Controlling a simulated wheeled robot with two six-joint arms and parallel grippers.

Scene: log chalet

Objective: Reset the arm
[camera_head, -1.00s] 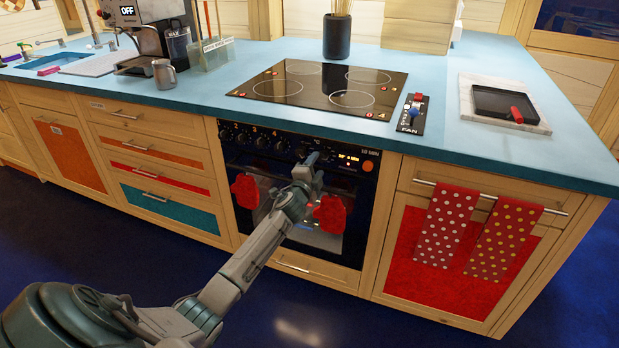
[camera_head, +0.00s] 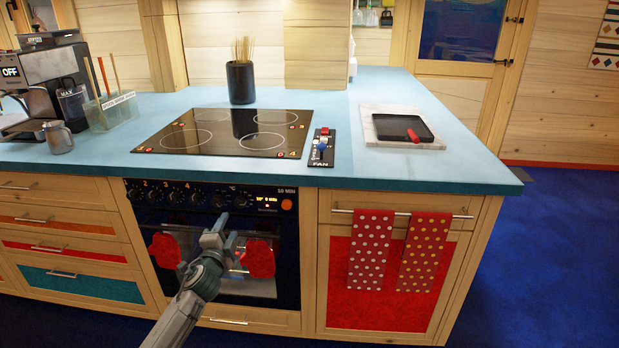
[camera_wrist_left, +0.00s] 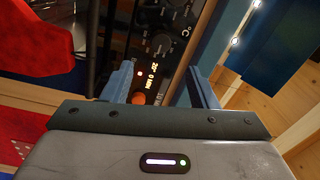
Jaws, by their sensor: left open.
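My left gripper (camera_head: 219,232) is in front of the oven (camera_head: 215,205), between two red oven mitts. In the left wrist view its two fingers (camera_wrist_left: 160,85) stand apart with nothing between them. Beyond them are the oven's knobs and lit display (camera_wrist_left: 150,72). The left arm reaches up from the bottom of the head view. My right gripper is not in either view.
The blue counter (camera_head: 330,174) holds a black cooktop (camera_head: 222,131), a fan switch panel (camera_head: 321,147) and a small black pan (camera_head: 403,128) on a pale board. Two dotted towels (camera_head: 371,250) hang from a rail. Blue floor (camera_head: 560,260) is open at the right.

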